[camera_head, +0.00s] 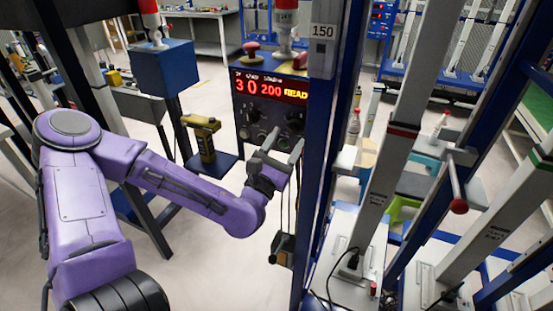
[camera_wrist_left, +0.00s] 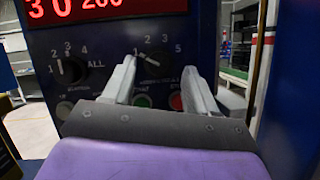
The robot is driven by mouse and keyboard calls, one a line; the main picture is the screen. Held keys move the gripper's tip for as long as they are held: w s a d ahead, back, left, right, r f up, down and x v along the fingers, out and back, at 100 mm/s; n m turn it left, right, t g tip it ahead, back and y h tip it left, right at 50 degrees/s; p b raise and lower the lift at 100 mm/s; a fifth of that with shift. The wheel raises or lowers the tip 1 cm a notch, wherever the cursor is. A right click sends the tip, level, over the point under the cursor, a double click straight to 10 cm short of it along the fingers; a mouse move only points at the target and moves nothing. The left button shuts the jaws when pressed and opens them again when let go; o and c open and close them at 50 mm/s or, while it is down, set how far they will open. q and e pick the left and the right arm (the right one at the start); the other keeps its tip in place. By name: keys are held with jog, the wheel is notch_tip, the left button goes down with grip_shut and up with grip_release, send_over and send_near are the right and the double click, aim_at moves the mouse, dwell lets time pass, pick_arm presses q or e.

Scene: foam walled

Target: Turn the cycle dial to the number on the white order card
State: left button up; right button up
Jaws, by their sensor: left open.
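The blue control panel (camera_head: 240,118) carries a red-and-yellow display (camera_head: 271,88). In the left wrist view, a dark dial (camera_wrist_left: 68,71) at left is ringed by 1, 2, 3, 4 and ALL. A second dial (camera_wrist_left: 153,66) has numbers up to 5, and its white line slants up-left toward 1. Small labels are too blurred to tell which is the cycle dial. My left gripper (camera_head: 284,142) is open and empty before the panel, its fingers either side of the second dial in the wrist view; contact cannot be told. My right gripper is not visible.
A green button (camera_wrist_left: 142,100) and a red button (camera_wrist_left: 177,103) sit below the second dial. A blue post (camera_head: 319,140) stands close right of my left gripper. A yellow-and-black tool (camera_head: 203,138) stands on a blue shelf (camera_head: 212,165) at left.

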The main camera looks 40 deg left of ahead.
pick_arm(q)
jog(key=a+p+v, duration=0.1)
jog(key=p+v, duration=0.4)
jog(key=v, duration=0.2)
jog(key=shift+s+d, duration=0.35)
jog(key=shift+d, duration=0.15)
jog(key=shift+f, duration=0.15)
